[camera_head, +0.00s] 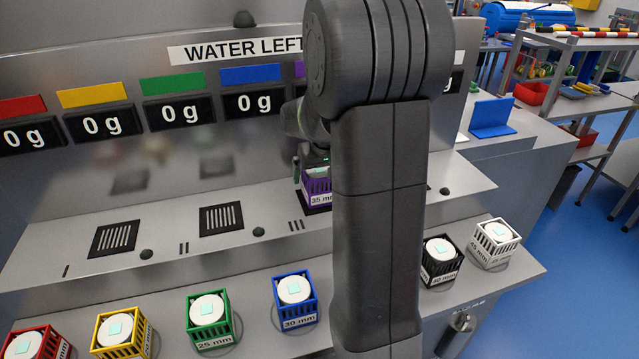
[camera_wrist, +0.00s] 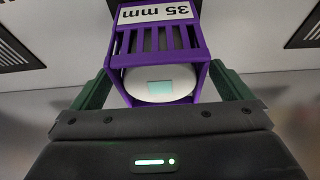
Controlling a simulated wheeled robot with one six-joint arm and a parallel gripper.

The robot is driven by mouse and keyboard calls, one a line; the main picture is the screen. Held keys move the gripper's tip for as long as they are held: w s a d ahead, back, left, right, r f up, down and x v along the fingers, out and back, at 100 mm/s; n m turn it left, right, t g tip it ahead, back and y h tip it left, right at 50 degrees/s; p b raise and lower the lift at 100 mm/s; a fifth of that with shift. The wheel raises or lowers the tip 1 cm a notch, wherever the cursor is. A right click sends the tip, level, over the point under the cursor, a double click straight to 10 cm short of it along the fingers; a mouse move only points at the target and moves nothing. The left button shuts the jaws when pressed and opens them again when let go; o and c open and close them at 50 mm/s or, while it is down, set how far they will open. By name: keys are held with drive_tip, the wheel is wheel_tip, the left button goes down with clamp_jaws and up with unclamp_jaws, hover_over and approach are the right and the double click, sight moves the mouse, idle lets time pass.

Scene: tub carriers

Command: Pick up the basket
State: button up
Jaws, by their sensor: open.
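A purple basket marked 35 mm stands on the raised steel shelf in the head view (camera_head: 317,184), partly hidden by my arm. It also shows large in the wrist view (camera_wrist: 199,58), with a white round tub inside it. My gripper (camera_wrist: 157,88) is open, with a dark green finger on each side of the basket. I cannot tell whether the fingers touch its walls. In the head view, my gripper is mostly hidden behind my arm.
On the lower ledge stand red (camera_head: 40,343), yellow (camera_head: 122,334), green (camera_head: 209,318), blue (camera_head: 295,299), black (camera_head: 441,261) and white (camera_head: 495,243) baskets holding tubs. Vent plates (camera_head: 222,219) mark the shelf. A steel panel with displays (camera_head: 180,112) rises behind. A blue stand (camera_head: 492,117) is at right.

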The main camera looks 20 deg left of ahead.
drive_tip(key=shift+a+f, duration=0.1)
drive_tip(key=shift+f, duration=0.15)
drive_tip(key=c, duration=1.2)
drive_tip(key=shift+w+r, duration=0.1)
drive_tip(key=c, duration=0.3)
drive_tip(key=shift+r, duration=0.1)
